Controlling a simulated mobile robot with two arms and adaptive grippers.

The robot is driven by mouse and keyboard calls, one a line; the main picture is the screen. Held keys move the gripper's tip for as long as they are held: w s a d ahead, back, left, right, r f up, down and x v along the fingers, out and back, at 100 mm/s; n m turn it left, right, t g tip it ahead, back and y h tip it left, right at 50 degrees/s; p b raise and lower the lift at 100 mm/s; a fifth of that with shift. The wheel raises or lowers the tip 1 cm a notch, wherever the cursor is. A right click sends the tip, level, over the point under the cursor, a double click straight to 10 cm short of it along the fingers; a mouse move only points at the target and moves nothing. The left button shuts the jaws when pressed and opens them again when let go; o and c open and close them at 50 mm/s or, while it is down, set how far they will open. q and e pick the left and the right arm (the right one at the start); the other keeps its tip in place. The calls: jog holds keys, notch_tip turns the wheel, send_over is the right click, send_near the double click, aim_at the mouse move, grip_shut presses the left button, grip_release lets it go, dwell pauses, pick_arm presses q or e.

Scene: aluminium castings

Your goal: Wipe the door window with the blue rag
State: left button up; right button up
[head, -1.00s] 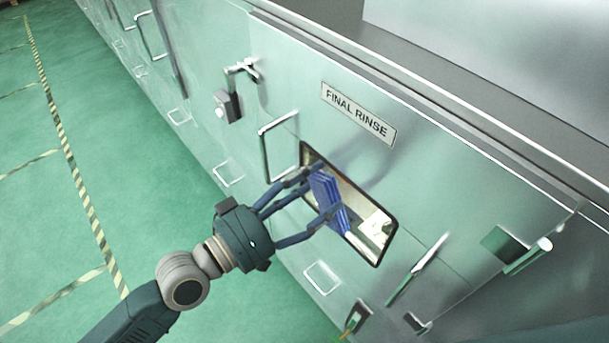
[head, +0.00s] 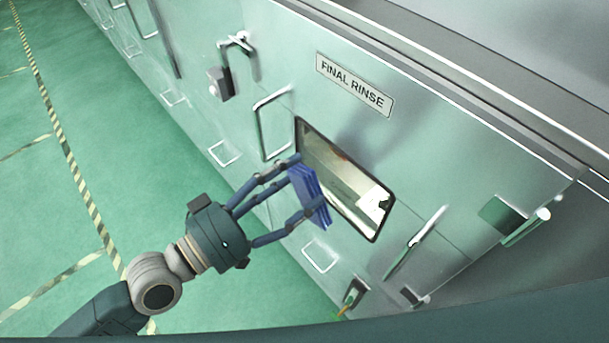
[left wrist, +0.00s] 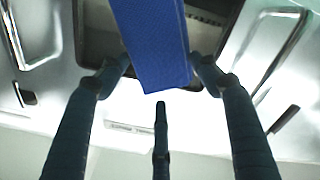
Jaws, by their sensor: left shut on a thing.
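The blue rag (head: 309,194) is a folded pad between the fingers of my left gripper (head: 308,187), which is shut on it. The rag also shows large in the left wrist view (left wrist: 155,45), with fingers on both sides. The door window (head: 345,180) is a dark-framed rectangular pane in the metal door under the "FINAL RINSE" sign (head: 353,84). The rag is in front of the window's lower left edge in the head view; whether it touches the glass I cannot tell. Part of the window frame (left wrist: 95,42) shows behind the rag in the left wrist view. My right gripper is not in view.
A bar handle (head: 272,123) stands out left of the window, and a lever handle (head: 415,243) to its right. A latch (head: 222,83) sits further up left. The green floor (head: 130,150) at left is clear, with striped tape lines.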

pick_arm(q)
jog(key=shift+s+a, duration=0.35)
jog(key=shift+a, duration=0.1)
jog(key=shift+b+v, duration=0.5)
jog(key=shift+v, duration=0.6)
jog(key=shift+s+a, duration=0.25)
jog(key=shift+a, duration=0.1)
